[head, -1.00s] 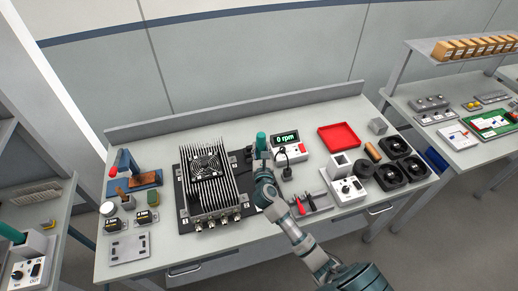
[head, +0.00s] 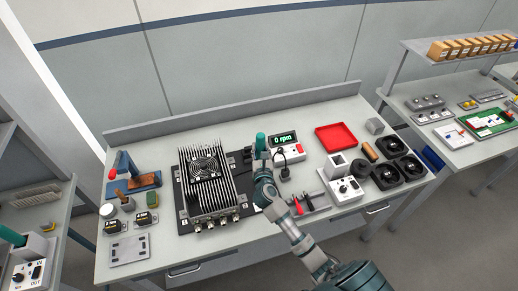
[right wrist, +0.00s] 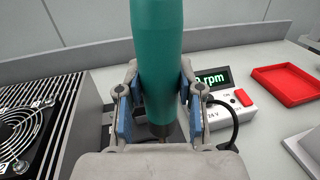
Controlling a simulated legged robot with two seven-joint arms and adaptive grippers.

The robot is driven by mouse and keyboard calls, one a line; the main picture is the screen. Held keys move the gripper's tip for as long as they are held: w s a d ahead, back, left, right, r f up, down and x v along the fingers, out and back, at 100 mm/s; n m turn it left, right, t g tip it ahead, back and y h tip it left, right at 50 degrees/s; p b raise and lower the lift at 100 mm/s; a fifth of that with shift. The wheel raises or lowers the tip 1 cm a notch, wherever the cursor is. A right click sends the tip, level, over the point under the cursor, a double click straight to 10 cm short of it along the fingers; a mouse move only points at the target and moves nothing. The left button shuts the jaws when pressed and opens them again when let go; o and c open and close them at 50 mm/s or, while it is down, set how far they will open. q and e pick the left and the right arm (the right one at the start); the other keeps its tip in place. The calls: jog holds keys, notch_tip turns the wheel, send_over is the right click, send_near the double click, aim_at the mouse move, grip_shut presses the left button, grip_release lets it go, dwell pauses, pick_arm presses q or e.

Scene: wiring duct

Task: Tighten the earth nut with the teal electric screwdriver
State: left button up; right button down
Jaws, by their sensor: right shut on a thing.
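My right gripper (right wrist: 158,110) is shut on the teal electric screwdriver (right wrist: 157,45), which stands upright between the blue finger pads in the right wrist view. In the head view the screwdriver (head: 261,141) shows just right of the finned heatsink unit (head: 207,180), near its dark base plate. The screwdriver's lower tip is hidden behind the gripper. The earth nut cannot be made out. My left gripper is not in view.
A power supply (head: 288,152) reading 0 rpm stands close behind and right of the screwdriver, with a black cable. A red tray (head: 342,138), black fans (head: 388,177) and a white control box (head: 346,190) stand to the right.

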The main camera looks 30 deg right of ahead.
jog(key=shift+a+r, duration=0.15)
jog(key=shift+a, duration=0.3)
jog(key=shift+a+r, duration=0.1)
jog(key=shift+a, duration=0.2)
jog(key=shift+d+f, duration=0.4)
jog(key=shift+d, duration=0.1)
jog(key=shift+f+b, duration=0.2)
jog(key=shift+b, duration=0.1)
jog(key=shift+a+r, duration=0.1)
jog(key=shift+a, duration=0.1)
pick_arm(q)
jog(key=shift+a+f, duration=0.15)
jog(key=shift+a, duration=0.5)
pick_arm(e)
jog(key=shift+a, duration=0.15)
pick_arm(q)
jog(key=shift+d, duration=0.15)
pick_arm(e)
jog(key=shift+d, duration=0.25)
